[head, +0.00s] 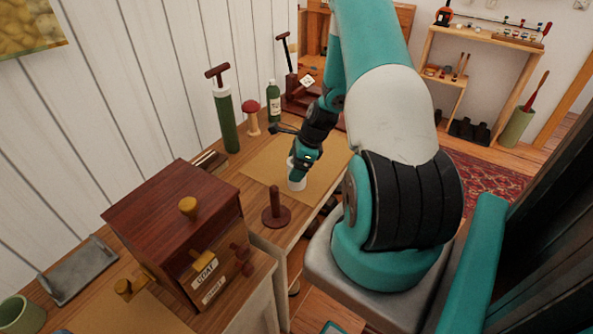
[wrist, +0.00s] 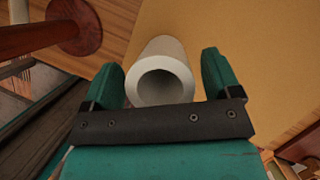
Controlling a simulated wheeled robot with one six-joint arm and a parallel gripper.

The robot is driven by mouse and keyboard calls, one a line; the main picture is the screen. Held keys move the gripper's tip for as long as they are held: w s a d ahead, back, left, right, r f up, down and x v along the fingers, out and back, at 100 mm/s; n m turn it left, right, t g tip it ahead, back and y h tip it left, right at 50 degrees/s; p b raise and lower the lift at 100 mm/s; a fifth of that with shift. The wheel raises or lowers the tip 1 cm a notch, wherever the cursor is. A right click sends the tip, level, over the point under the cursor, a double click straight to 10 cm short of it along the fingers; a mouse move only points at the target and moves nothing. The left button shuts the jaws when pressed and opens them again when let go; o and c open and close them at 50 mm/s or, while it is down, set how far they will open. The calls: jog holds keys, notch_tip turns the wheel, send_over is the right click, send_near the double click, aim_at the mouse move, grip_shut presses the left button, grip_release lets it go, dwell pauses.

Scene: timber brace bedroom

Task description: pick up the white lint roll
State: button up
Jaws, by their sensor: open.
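The white lint roll (wrist: 165,62) is a hollow white cylinder over a tan mat. In the wrist view its open end faces the camera, between the two fingers of my gripper (wrist: 163,82). The fingers stand apart on either side of it, and small gaps show between them and the roll. In the head view the roll (head: 296,182) is on the tan mat (head: 262,165), just below my gripper (head: 300,163), which partly covers its top.
A dark red wooden peg stand (head: 276,210) stands close to the roll and also shows in the wrist view (wrist: 80,25). A brown wooden box (head: 170,225) stands nearer on the desk. A green cylinder (head: 227,125), a red-topped mushroom (head: 251,115) and a green bottle (head: 273,102) stand behind.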

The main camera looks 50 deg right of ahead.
jog(key=shift+w+a+f, duration=0.15)
jog(key=shift+w+f, duration=0.05)
jog(key=shift+f, duration=0.35)
jog(key=c, duration=1)
jog(key=shift+r, duration=0.1)
